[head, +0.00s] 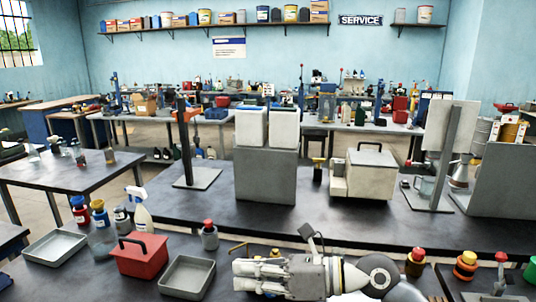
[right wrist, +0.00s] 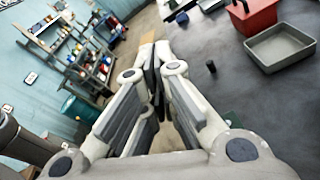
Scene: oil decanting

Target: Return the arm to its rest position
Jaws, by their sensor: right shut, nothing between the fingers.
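My right gripper (head: 244,275) comes in from the lower right in the head view, its fingers pointing left above the front of the dark workbench (head: 330,226). In the right wrist view, the fingers of my right gripper (right wrist: 155,70) are closed together with nothing held between them. My left gripper is in neither view.
A red toolbox (head: 142,254) stands on the bench, with a second grey tray (head: 54,248) farther left. A white spray bottle (head: 141,214) and a red-capped bottle (head: 209,236) stand nearby. A grey block (head: 265,176) stands behind.

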